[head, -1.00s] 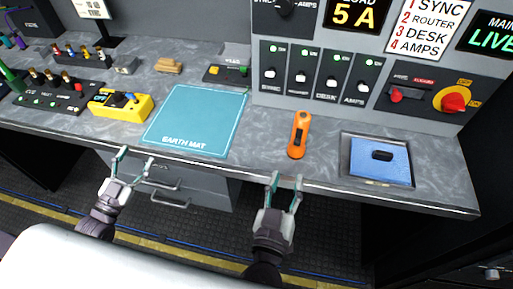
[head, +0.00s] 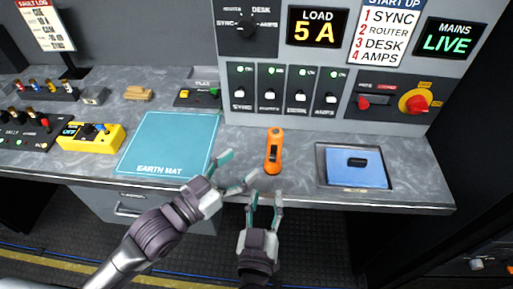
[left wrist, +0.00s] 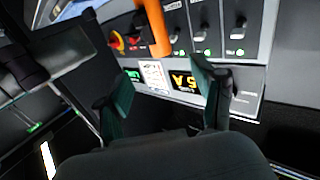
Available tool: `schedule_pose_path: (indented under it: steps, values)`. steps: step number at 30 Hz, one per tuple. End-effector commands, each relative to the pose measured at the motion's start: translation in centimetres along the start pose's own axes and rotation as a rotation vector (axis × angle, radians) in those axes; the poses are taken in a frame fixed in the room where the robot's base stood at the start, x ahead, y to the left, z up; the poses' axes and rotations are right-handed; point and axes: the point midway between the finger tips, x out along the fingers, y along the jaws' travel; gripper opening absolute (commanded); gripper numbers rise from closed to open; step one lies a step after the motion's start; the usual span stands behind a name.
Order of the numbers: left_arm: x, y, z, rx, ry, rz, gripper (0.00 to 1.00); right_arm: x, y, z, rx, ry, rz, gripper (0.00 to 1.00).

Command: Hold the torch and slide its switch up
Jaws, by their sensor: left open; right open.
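The orange torch (head: 275,160) lies on the grey desk near its front edge, with a dark switch strip (head: 273,149) on its upper face. The switch's exact position is too small to tell. My left gripper (head: 239,168) is open and empty, just left of and nearer than the torch, angled toward it. In the left wrist view, an orange piece that looks like the torch (left wrist: 157,30) shows beyond the open left fingers (left wrist: 165,75). My right gripper (head: 266,195) is open and empty at the desk's front edge, just below the torch in the picture.
An earth mat (head: 170,140) lies left of the torch, and a blue-lined tray (head: 321,165) with a dark object (head: 357,162) lies right. The switch panel (head: 240,110) rises behind. A yellow meter (head: 92,146) sits far left. Bare desk surrounds the torch.

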Motion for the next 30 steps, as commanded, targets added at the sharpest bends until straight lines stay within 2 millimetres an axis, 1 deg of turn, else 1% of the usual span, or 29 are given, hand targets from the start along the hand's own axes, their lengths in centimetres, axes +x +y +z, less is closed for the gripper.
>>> schedule_pose_path:
  steps: [1, 12, 18, 24, 30]
  values:
    - [0.9, 0.0, -0.1, -0.001, 0.005, 0.000, 0.68, 0.0, 0.0, 0.0, 0.000, 0.000, 0.000, 0.42]
    - [8.1, 0.0, -0.1, 0.000, 0.003, 0.000, 0.68, 0.0, 0.0, 0.0, 0.000, 0.000, 0.000, 0.42]
    - [11.0, 0.0, 0.0, 0.001, 0.002, 0.000, 0.68, 0.0, 0.0, 0.0, 0.000, 0.000, 0.000, 0.42]
    - [12.3, 0.0, 0.0, 0.002, 0.001, 0.000, 0.68, 0.0, 0.0, 0.0, 0.000, 0.000, 0.000, 0.42]
    - [12.4, 0.0, 0.0, 0.001, 0.001, 0.000, 0.68, 0.0, 0.0, 0.0, 0.000, 0.000, 0.000, 0.42]
